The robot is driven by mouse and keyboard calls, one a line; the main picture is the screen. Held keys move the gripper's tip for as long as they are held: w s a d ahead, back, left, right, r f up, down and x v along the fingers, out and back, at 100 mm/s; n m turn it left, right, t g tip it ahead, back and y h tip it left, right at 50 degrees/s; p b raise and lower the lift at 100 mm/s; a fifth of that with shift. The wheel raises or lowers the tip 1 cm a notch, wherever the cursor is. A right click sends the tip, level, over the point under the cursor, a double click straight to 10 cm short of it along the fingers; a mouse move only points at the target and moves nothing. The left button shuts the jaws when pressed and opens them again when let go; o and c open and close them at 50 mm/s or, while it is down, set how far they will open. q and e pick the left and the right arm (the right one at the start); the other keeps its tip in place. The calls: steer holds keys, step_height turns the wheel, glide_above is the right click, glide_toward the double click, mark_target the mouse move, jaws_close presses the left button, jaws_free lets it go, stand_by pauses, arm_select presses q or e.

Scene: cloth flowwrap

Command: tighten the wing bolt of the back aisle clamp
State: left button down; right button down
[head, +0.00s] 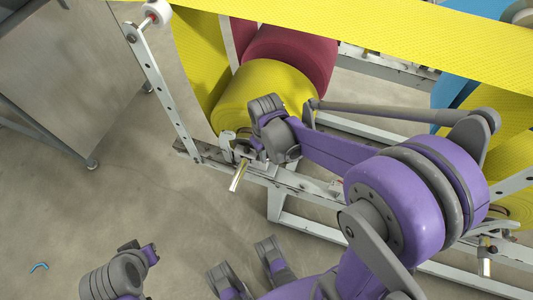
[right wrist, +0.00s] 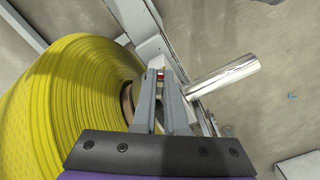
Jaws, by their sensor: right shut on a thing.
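My right gripper (head: 243,147) is at the clamp (head: 243,158) on the rail beside the yellow roll, at the near end of its shaft. In the right wrist view, the right gripper's two fingers (right wrist: 163,85) are close together, shut on a small part with a bit of red showing between the tips. That part is at the wing bolt's place, but its wings are mostly hidden by the fingers. The bright shaft end (head: 238,177) sticks out just below the clamp; it also shows in the right wrist view (right wrist: 225,76). My left wrist (head: 118,274) is low at left; its jaws are unclear.
The yellow roll (head: 265,92) lies close behind the right gripper, with a dark red roll (head: 295,50) beyond. A yellow web (head: 380,30) spans the top. An upright post (head: 163,95) stands left of the clamp.

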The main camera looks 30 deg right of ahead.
steer(key=shift+a+m, duration=0.1)
steer(key=shift+m, duration=1.4)
steer(key=c, duration=1)
jaws_free()
steer(key=shift+o, duration=0.2)
step_height(320, 180, up, 11)
steer(key=p, duration=0.2)
steer(key=shift+p, duration=0.3)
steer(key=s+a+r+n+t+p, duration=0.2)
steer(key=s+r+t+p, duration=0.3)
steer(key=s+r+p, duration=0.4)
steer(key=shift+s+a+r+p, duration=0.15)
steer(key=shift+a+r+p, duration=0.1)
steer(key=shift+a+p, duration=0.1)
